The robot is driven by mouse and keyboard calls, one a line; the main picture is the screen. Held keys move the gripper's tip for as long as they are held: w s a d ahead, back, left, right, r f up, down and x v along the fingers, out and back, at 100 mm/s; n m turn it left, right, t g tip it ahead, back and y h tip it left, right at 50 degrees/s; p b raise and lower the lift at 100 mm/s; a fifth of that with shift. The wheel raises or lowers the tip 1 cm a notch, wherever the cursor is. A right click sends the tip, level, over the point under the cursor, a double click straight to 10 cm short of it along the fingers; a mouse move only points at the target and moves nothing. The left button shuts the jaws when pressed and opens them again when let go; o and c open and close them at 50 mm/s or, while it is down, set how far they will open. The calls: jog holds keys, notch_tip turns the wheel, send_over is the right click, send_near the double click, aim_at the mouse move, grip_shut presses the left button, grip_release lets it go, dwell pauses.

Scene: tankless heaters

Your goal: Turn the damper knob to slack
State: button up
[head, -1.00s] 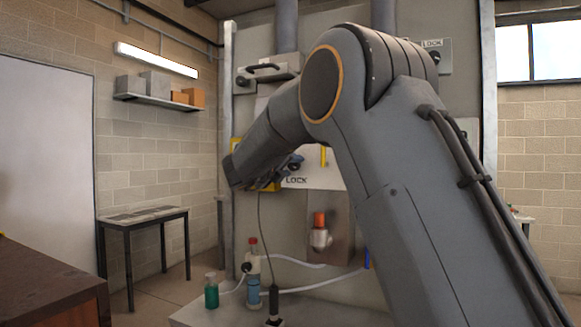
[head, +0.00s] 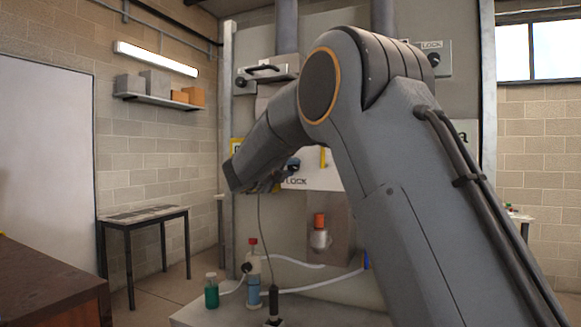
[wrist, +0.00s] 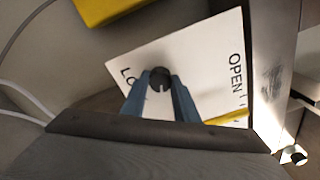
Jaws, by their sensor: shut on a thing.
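A dark round knob (wrist: 160,79) with a slot in its face stands on a white plate (wrist: 205,55) in the wrist view. The plate reads OPEN on the right, and a partly hidden word starts with LO on the left. My gripper (wrist: 161,84) has its blue fingers on both sides of the knob and is shut on it. In the head view my gripper (head: 291,166) is at the panel above the word LOCK, and my arm hides much of it. I cannot read the word slack anywhere.
Other controls marked LOCK sit at the panel's upper right (head: 434,57); a black-handled one (head: 262,70) is upper left. An orange-topped valve (head: 320,232) and bottles (head: 211,291) with hoses are below. A yellow piece (wrist: 108,8) lies near the plate.

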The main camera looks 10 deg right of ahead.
jog(key=n+p, duration=0.2)
jog(key=n, duration=0.2)
jog(key=shift+n, duration=0.4)
jog(key=n+p, duration=0.2)
jog(key=n, duration=0.2)
jog(key=shift+s+n+p, duration=0.1)
jog(key=shift+n+p, duration=0.3)
jog(key=n+p, duration=0.3)
jog(key=n, duration=0.1)
jog(key=shift+r+n+t, duration=0.1)
jog(key=shift+n+t, duration=0.3)
jog(key=shift+n+y+p, duration=0.4)
jog(key=shift+n+p, duration=1.05)
jog(key=shift+n, duration=0.75)
jog(key=o, duration=1.1)
jog(key=shift+c, duration=0.2)
